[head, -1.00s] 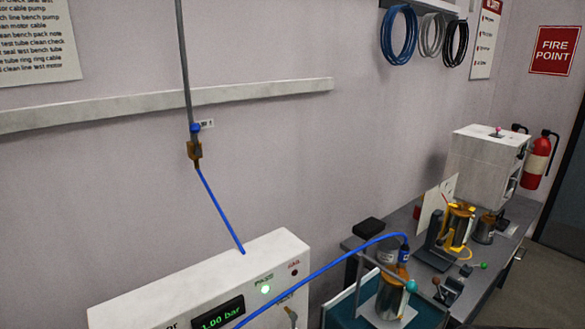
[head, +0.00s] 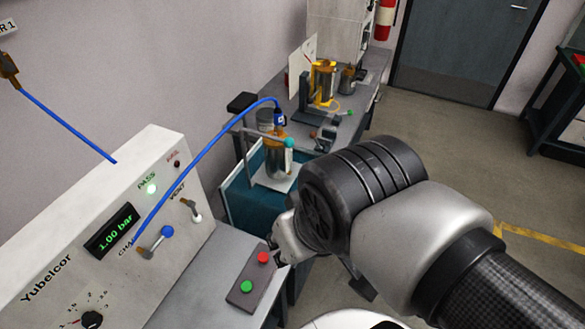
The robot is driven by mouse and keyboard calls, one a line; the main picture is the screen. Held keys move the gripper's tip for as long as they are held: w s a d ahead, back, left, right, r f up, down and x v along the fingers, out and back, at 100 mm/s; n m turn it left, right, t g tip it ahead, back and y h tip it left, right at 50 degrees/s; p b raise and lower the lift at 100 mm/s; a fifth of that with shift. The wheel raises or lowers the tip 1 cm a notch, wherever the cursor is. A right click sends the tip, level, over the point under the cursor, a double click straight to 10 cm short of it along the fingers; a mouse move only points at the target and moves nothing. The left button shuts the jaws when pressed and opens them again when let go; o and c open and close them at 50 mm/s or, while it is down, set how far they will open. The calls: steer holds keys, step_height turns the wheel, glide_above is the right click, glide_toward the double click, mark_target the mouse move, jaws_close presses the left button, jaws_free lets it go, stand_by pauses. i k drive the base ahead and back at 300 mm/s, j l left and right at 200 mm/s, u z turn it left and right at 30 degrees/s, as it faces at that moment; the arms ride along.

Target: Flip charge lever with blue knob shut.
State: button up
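In the head view, the charge lever's blue knob (head: 167,231) sits on the front panel of the white Yubelcor tester (head: 60,255). Its metal arm (head: 152,243) runs from a pivot by the partly hidden "CHA" label, with the knob to the upper right. My gripper (head: 285,237) is right of the panel, beyond the button box, mostly hidden behind my own wrist. Its fingers do not show clearly. It appears apart from the blue knob.
A button box with a green button (head: 246,286) and a red button (head: 264,257) lies before the panel. A blue tube (head: 190,154) arches from the panel to a brass pump (head: 279,155). The display (head: 115,231) reads 1.00 bar; the PASS lamp (head: 151,189) is green.

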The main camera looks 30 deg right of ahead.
mark_target(167, 232)
steer(key=k+l+u, duration=0.2)
steer(key=u, duration=0.55)
steer(key=k, duration=0.55)
steer(key=i+j+z, duration=0.1)
steer(key=i, duration=0.4)
steer(key=i+j+z, duration=0.15)
steer(key=i+j, duration=0.2)
steer(key=i, duration=0.1)
